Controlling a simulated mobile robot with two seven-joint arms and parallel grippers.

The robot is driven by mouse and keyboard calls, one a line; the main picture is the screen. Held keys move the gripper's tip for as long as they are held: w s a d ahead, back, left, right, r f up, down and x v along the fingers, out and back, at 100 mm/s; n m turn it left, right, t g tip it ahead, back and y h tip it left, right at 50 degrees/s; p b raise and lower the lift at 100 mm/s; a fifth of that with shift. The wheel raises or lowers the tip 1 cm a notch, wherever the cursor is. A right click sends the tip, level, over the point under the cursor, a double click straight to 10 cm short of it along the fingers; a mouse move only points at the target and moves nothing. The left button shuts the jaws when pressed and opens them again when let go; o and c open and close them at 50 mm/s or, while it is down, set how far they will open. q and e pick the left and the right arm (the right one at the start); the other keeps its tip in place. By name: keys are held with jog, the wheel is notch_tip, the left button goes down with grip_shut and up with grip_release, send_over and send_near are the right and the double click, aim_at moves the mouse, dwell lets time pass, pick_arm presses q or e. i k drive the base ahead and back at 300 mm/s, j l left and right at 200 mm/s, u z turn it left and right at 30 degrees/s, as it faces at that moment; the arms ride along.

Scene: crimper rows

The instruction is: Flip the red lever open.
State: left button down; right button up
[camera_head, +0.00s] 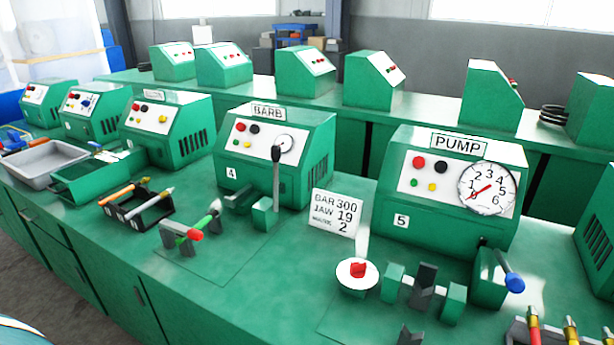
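No part is clearly a red lever. A rod with a red end (195,234) and a green end lies across a grey fixture (172,232) in front of the BARB machine (310,150). A small red piece (358,270) sits on a white round disc (345,281) in front of the PUMP machine (385,215). I cannot tell which of these is the lever, or whether it is open or shut. A black-knobbed lever (276,178) stands upright at the BARB machine. A blue-ended lever (514,282) slopes down at the PUMP machine. Neither gripper is in view.
The green bench (255,265) has free room at front centre. A white sign (336,213) stands between the machines. Trays (45,163) and tools (140,205) lie left. Red, yellow and blue-handled tools (533,325) stand at lower right. More machines (223,65) line the back bench.

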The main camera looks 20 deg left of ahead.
aim_at(180, 230)
jog(key=u, duration=1.55)
jog(key=i+j, duration=0.15)
jog(key=j, duration=0.25)
jog(key=i+j, duration=0.2)
jog(key=j, duration=0.15)
jog(key=z, duration=1.55)
